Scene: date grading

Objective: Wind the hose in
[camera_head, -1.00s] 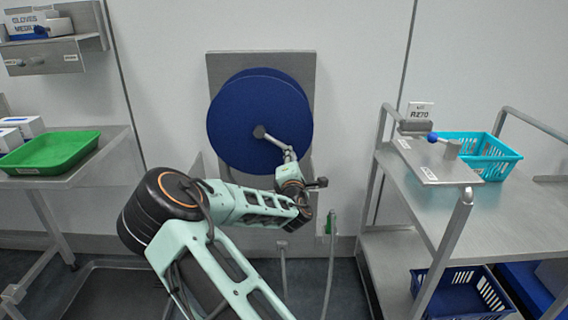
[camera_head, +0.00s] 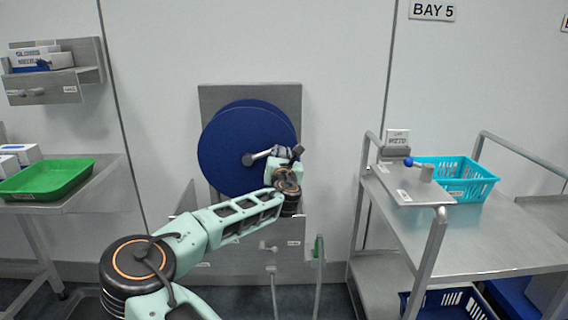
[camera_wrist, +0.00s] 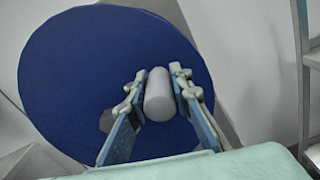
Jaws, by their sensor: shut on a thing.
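The hose reel (camera_head: 228,150) is a large blue disc on a grey wall plate. Its crank (camera_head: 262,155) runs from the hub to the right and slightly up. My gripper (camera_wrist: 158,84) is shut on the crank's grey cylindrical handle (camera_wrist: 159,97), with a finger on each side. In the head view my wrist hides most of the handle and the gripper's fingers. A grey hose (camera_head: 317,285) hangs below the reel to the right, near a green piece (camera_head: 318,247). Whether hose is wound behind the disc is hidden.
A steel trolley (camera_head: 470,240) with a turquoise basket (camera_head: 455,190) stands at the right. A steel bench with a green tray (camera_head: 45,192) is at the left. A wall shelf (camera_head: 85,88) is at upper left. Wall space around the reel is clear.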

